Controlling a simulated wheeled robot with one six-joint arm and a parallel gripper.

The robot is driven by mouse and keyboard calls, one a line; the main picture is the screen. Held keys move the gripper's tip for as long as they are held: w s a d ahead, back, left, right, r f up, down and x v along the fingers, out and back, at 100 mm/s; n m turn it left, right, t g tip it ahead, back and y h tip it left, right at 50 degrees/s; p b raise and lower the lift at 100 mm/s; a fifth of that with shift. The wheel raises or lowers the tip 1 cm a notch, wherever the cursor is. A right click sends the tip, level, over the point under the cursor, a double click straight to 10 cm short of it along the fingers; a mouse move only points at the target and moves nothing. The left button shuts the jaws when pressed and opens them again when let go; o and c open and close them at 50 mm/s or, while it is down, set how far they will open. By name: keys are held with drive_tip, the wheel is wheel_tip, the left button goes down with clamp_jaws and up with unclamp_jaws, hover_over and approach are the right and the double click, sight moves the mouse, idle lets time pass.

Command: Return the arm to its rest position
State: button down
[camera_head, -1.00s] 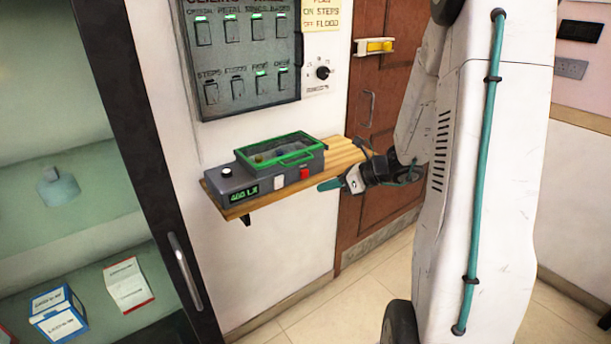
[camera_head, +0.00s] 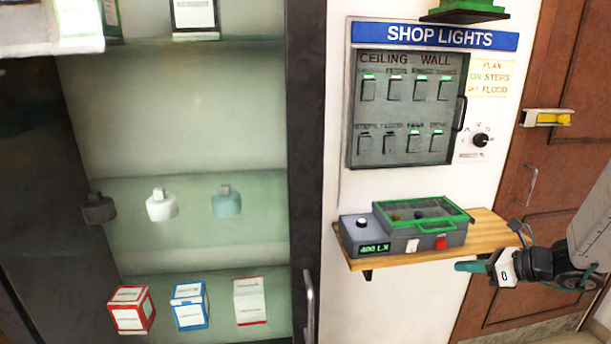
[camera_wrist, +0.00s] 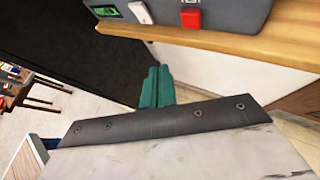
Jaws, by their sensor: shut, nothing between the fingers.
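My gripper (camera_head: 472,266) is at the right of the head view, its teal fingers pointing left. It is shut and empty. It hangs in front of the wooden shelf (camera_head: 487,225), near its front edge and apart from it as far as I can tell. In the wrist view, the closed teal fingers (camera_wrist: 157,86) show beyond the wrist housing, with the shelf edge (camera_wrist: 200,38) above. My arm runs off the right edge of the head view.
A grey box with a green-framed lid (camera_head: 420,212) and a lit display stands on the shelf. Above it hangs the SHOP LIGHTS switch panel (camera_head: 405,110). A glass cabinet with boxes and bottles (camera_head: 190,305) stands left. A brown door (camera_head: 560,190) is at right.

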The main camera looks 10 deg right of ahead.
drive_tip(key=s+a+r+n+g+h, duration=0.2)
drive_tip(key=s+a+r+n, duration=0.3)
drive_tip(key=s+n, duration=0.3)
drive_tip(key=s+a+r+n+g+h, duration=0.3)
drive_tip(key=s+a+n, duration=0.3)
drive_tip(key=n, duration=0.6)
drive_tip(key=s+a+r+n+g+h, duration=0.2)
drive_tip(key=s+a+r+n, duration=0.4)
drive_tip(key=s+n, duration=0.3)
drive_tip(key=shift+s+a+r+n+g+h, duration=0.3)
drive_tip(key=shift+s+n+g+h, duration=0.15)
drive_tip(key=shift+s, duration=0.5)
